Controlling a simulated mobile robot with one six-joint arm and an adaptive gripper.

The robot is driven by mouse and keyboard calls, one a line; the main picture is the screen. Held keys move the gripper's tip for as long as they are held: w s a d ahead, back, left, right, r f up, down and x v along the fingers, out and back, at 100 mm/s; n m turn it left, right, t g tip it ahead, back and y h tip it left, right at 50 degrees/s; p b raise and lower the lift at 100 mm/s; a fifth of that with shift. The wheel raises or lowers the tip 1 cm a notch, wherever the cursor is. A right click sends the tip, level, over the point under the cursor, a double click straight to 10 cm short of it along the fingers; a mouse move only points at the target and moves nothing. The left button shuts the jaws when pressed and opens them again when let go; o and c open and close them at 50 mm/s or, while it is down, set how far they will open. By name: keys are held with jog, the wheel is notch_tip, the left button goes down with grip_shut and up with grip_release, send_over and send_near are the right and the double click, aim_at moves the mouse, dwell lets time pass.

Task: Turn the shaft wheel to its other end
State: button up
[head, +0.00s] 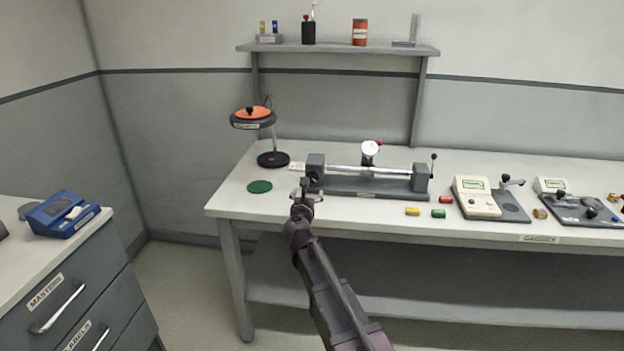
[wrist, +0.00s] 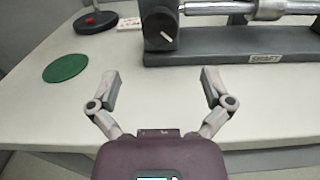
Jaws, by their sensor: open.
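The shaft fixture (head: 375,188) is a grey bench device with a bright shaft between two end blocks, labelled SHAFT in the wrist view (wrist: 235,47). A dark round wheel or knob (wrist: 161,30) with a white pointer mark is on the front of its left block. The pointer slants down to the right in the wrist view.
A green disc (head: 259,187) and a lamp-like stand (head: 272,158) are to the left. A dial gauge (head: 370,148) stands at the shaft, and a black-knobbed lever (head: 433,162) at its right end. Small coloured cylinders (head: 412,211) lie right of the front.

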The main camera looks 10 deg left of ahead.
aim_at(312, 178)
jog(key=w, duration=0.9)
jog(key=shift+w+d, duration=0.15)
jog(key=shift+w, duration=0.05)
jog(key=c, duration=1.1)
